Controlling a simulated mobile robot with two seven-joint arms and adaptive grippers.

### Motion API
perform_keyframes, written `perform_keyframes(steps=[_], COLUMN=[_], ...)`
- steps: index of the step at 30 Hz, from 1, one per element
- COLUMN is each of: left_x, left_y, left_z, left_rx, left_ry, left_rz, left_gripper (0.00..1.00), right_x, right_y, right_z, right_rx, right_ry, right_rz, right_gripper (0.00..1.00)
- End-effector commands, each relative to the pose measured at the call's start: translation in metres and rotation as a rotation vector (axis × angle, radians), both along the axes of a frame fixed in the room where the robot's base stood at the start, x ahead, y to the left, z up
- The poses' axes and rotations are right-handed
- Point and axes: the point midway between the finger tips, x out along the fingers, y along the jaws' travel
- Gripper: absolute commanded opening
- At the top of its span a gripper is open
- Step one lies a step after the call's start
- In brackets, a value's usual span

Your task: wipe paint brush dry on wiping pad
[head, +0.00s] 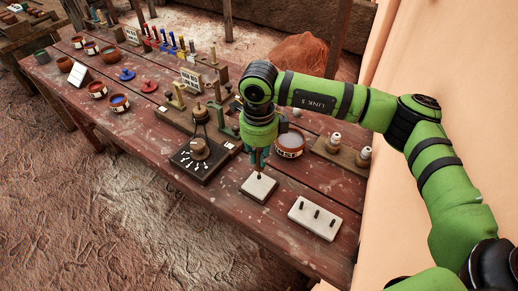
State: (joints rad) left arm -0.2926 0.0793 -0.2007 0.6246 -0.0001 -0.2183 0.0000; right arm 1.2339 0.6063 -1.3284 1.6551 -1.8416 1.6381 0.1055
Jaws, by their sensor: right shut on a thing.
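The wiping pad (256,191) is a small pale square with a darker edge, lying on the red-brown wooden table (225,208) near its front edge. My right gripper (259,158) is above the pad, pointing down. It is shut on the paint brush (260,175), a thin dark shape whose lower end shows just below the fingers. The brush tip is at or very close to the pad's top; I cannot tell whether it touches. Most of the brush is hidden by the gripper. My left gripper is not in view.
A white block (314,219) with dark pegs or holes lies right of the pad. A bowl of pale liquid (290,141) stands just behind the gripper. A dark board with a dial (202,158) is to the left. White-topped bottles (364,153) stand at right.

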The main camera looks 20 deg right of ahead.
Motion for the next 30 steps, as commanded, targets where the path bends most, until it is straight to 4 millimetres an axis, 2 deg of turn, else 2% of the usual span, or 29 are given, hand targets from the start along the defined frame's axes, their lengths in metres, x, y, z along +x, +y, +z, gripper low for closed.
perform_keyframes(steps=[3,7,30], left_x=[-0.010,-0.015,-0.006], left_y=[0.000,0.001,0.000], left_z=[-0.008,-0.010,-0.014], left_rx=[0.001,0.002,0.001], left_ry=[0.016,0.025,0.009], left_rz=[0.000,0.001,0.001], left_gripper=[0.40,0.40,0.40], right_x=[0.000,0.000,0.001], right_y=[0.000,0.000,0.001], right_z=[-0.014,-0.019,-0.018], right_rx=[0.000,-0.001,0.001], right_ry=[0.000,0.001,-0.001], right_rz=[0.000,0.000,0.001], right_gripper=[0.00,0.00,0.00])
